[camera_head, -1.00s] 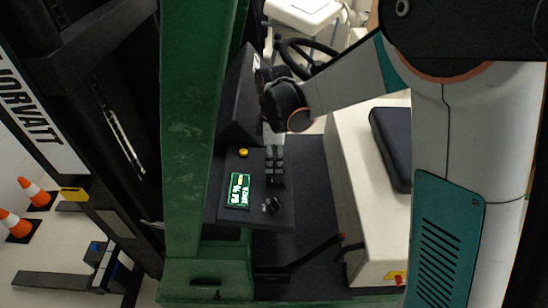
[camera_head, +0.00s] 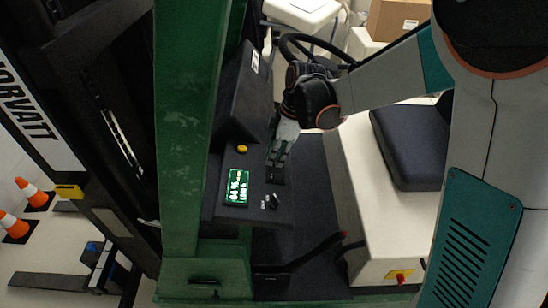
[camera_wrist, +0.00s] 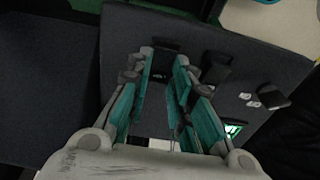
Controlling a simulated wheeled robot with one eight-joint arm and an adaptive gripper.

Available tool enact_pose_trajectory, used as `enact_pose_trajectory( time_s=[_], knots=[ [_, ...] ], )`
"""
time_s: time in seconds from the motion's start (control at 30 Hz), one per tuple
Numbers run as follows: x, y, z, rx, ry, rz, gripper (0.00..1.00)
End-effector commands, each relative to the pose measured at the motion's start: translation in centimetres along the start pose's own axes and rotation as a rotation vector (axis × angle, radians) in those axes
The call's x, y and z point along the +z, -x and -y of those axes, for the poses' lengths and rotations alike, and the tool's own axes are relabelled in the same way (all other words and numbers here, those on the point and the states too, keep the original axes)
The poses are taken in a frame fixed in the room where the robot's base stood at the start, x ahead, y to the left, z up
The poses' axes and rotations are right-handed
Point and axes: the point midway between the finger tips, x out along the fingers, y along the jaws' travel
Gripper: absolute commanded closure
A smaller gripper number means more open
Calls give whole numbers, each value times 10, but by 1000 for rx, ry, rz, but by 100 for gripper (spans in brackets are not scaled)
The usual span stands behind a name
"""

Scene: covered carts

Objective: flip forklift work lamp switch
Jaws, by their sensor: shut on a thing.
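The forklift's dark control panel (camera_head: 225,212) stands right of the green mast post. My gripper (camera_head: 278,160) reaches down to it from the upper right. In the wrist view, my gripper's teal-padded fingers (camera_wrist: 165,75) stand on both sides of a small black switch (camera_wrist: 168,48) and are shut on it. A second black switch (camera_wrist: 215,68) stands beside the right finger, apart from it. A black knob (camera_wrist: 272,97) with small white markings is further right. I cannot read a label on the held switch, and the fingers hide part of it.
A lit green display (camera_head: 236,187) and a yellow button (camera_head: 242,148) are on the panel. A steering wheel (camera_head: 312,45) is behind my wrist. The dark seat (camera_head: 408,150) and its pale base are at the right. Green post (camera_head: 185,130) bounds the left side.

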Motion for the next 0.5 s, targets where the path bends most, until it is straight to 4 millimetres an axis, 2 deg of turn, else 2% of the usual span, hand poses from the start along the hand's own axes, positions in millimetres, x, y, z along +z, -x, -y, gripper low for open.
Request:
enact_pose_trajectory(
  time_s=[0.2, 0.5],
  knots=[
    [5, -1, 0, 2, -1, -100, 100],
    [4, 1, 0, 1, 1, -107, 100]
  ],
)
